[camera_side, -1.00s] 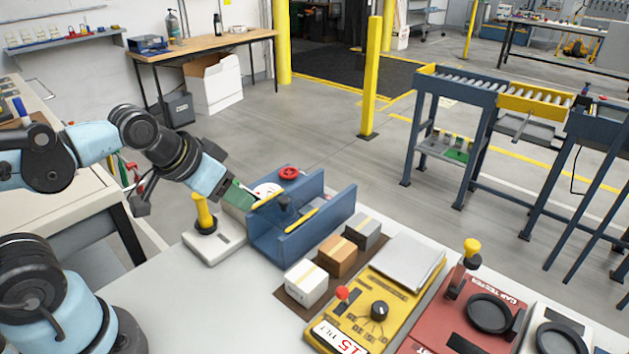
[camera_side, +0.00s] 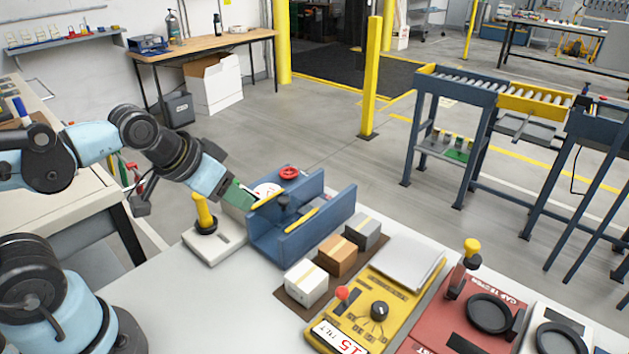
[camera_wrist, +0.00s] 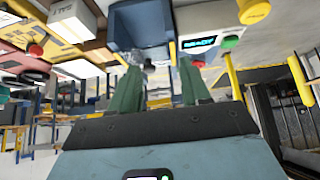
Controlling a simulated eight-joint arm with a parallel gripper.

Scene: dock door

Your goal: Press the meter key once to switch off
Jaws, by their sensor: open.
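My gripper (camera_side: 250,200) is at the left end of the blue trough, well left of the meter. Its two green fingers are spread with nothing between them in the wrist view (camera_wrist: 161,68). Whether they touch the trough is unclear.
The blue trough (camera_side: 340,208) stands between my gripper and the meter. White (camera_side: 306,283), brown (camera_side: 337,257) and grey (camera_side: 362,232) boxes line the meter's left side. A red tester (camera_side: 432,327) is right of the meter.

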